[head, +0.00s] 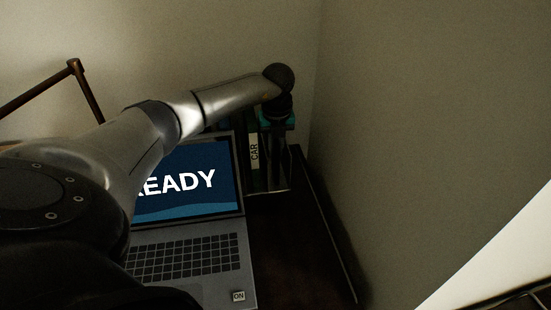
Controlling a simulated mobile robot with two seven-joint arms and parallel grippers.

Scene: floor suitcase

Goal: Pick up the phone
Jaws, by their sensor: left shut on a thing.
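My left arm reaches in from the left, over the laptop, and bends downward at its far end. My left gripper (276,116) is small and dark there, in front of the books in the back corner. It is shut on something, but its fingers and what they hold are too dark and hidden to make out. I cannot pick out a phone anywhere in the head view. My right gripper is not in view.
An open laptop (238,250) with "READY" on its screen stands on the dark surface, partly hidden by my arm. Upright books (254,152), one marked "CAR", stand behind it. A wall (400,120) closes off the right. Dark surface right of the laptop looks clear.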

